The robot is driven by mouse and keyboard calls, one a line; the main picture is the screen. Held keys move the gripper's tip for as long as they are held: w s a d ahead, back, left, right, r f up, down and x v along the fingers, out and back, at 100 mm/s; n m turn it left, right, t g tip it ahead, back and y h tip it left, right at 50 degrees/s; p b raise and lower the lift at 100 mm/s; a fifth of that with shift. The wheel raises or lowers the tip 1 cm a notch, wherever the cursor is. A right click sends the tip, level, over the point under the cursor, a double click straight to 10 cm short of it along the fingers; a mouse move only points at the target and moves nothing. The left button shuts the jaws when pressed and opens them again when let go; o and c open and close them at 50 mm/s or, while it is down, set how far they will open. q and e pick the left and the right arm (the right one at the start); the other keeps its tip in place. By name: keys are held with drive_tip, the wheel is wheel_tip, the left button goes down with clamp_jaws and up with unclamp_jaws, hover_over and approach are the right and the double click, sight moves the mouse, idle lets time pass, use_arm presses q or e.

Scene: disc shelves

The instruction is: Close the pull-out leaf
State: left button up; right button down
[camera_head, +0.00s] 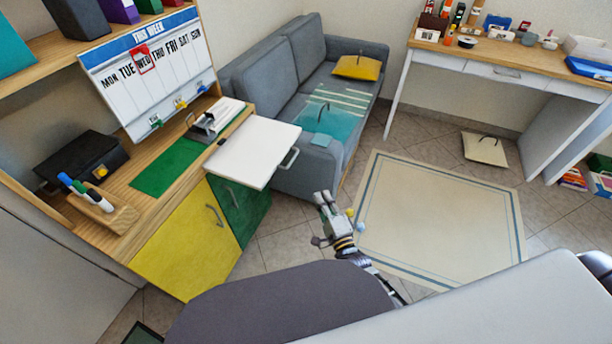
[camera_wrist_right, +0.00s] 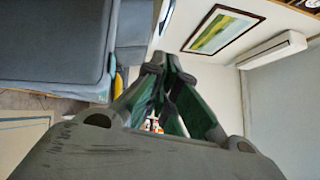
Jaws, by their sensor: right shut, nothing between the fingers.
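The white pull-out leaf (camera_head: 253,150) sticks out from the wooden cabinet below its top, towards the sofa. A grey bar handle (camera_head: 290,159) is on its right end. My right gripper (camera_head: 322,197) is in front of the sofa, below and to the right of the leaf, apart from the handle. It also shows in the right wrist view (camera_wrist_right: 160,62), with its fingertips together and nothing between them. The leaf cannot be made out in the right wrist view. My left gripper is not in view.
A green mat (camera_head: 166,166) and a hole punch (camera_head: 205,122) are on the cabinet top. Yellow (camera_head: 187,243) and green (camera_head: 242,208) doors are below. The grey sofa (camera_head: 308,165) stands close to the leaf's right end. A beige rug (camera_head: 438,218) covers open floor on the right.

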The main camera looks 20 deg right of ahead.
drive_tip(key=shift+w, duration=0.1)
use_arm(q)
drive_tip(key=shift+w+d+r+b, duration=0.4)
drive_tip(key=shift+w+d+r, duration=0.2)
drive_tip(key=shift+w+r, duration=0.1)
use_arm(e)
drive_tip(key=w+a+r, duration=0.2)
drive_tip(key=w+a, duration=0.2)
drive_tip(key=w, duration=0.8)
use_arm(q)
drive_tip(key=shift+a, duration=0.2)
use_arm(e)
drive_tip(key=shift+w+a, duration=0.1)
drive_tip(key=shift+w, duration=0.05)
